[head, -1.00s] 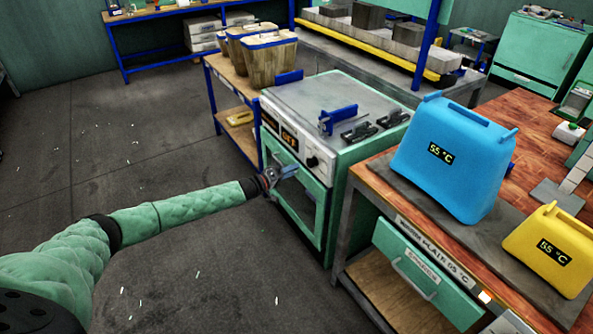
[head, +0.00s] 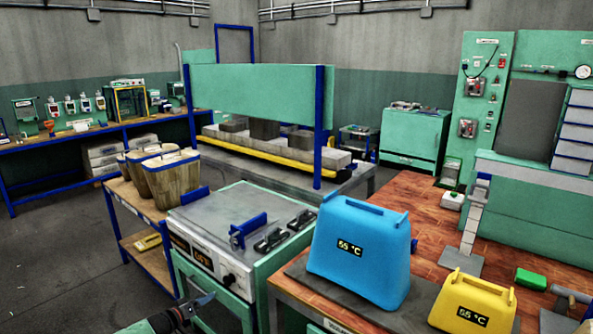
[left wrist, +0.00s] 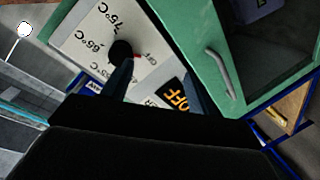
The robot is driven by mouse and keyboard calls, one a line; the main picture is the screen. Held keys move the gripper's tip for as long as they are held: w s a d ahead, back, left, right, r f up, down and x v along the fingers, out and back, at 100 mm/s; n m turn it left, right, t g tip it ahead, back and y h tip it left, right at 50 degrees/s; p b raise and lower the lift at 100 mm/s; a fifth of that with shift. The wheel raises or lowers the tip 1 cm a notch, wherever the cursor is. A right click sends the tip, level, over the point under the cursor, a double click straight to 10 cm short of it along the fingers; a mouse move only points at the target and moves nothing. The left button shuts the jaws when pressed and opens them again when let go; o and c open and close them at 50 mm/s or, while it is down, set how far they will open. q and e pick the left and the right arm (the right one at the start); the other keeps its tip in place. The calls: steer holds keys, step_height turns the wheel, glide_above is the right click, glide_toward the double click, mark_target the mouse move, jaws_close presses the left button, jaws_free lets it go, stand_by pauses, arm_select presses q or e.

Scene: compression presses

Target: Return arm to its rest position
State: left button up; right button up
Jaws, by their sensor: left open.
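My left gripper (head: 192,308) shows at the bottom edge of the head view, in front of the green oven-like cabinet (head: 258,268). The gripper is open, with nothing visible between its fingers. In the left wrist view its two dark fingers (left wrist: 160,88) point at the cabinet's control panel (left wrist: 85,35). One finger overlaps the dark knob (left wrist: 121,50) in that view; I cannot tell whether they touch. The orange-lit OFF display (left wrist: 174,98) lies between and behind the fingers. Most of my left arm is out of the head view. My right gripper is not in view.
The cabinet's green door with its handle (left wrist: 217,72) is close to the gripper. A blue 55 °C container (head: 360,262) and a yellow one (head: 470,312) stand on the bench to the right. Wooden buckets (head: 170,180) stand behind on a shelf. Floor at left is clear.

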arm_select(q)
steer(key=s+d+r+m+g+y, duration=0.3)
steer(key=s+d+r+m+y, duration=0.1)
steer(key=d+r+m+y, duration=0.6)
steer(key=s+d+r+g+h, duration=0.15)
steer(key=s+d, duration=0.25)
steer(key=s, duration=0.4)
steer(key=s+d+r+g, duration=0.1)
steer(key=s+d+r, duration=0.1)
steer(key=s+d, duration=0.45)
steer(key=s+n+g+h, duration=0.15)
steer(key=s+n, duration=0.25)
steer(key=s, duration=1.7)
steer(key=s+f+n+g, duration=0.1)
steer(key=s+f+g, duration=0.1)
steer(key=s+f, duration=0.4)
steer(key=s+f+n+g, duration=0.1)
steer(key=s+f, duration=0.5)
steer(key=s, duration=0.9)
steer(key=shift+d+f+g+h+p, duration=0.3)
steer(key=shift+d+g+p, duration=0.15)
steer(key=shift+g, duration=0.25)
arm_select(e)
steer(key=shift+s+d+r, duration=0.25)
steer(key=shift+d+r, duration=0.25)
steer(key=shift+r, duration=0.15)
arm_select(q)
steer(key=shift+a, duration=0.1)
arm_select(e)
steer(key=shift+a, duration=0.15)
